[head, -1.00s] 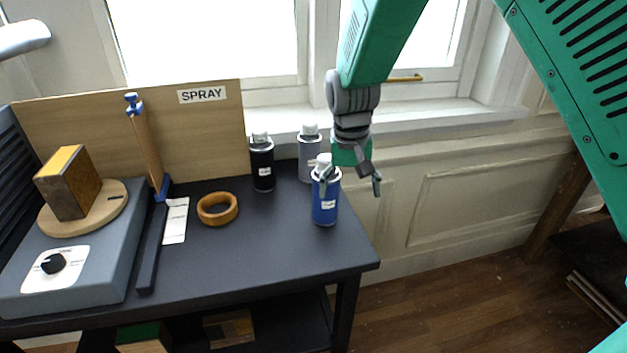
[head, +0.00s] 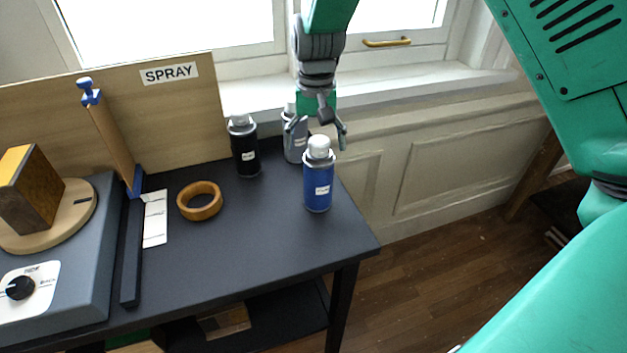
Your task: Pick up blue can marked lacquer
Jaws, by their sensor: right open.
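The blue can (head: 318,183) with a white cap and a small white label stands upright near the right end of the dark table (head: 270,240). The label is too small to read. My right gripper (head: 318,133) is open and empty, its fingers spread, pointing down. In the picture it is just above and behind the blue can's cap, overlapping the grey can (head: 294,146). I cannot tell the exact gap to the blue can. My left gripper is not in view.
A black can (head: 244,148) stands left of the grey can, before the board marked SPRAY (head: 150,100). A wooden ring (head: 200,201), a white label strip (head: 155,218) and a grey sander (head: 70,270) lie further left. The table's front middle is clear.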

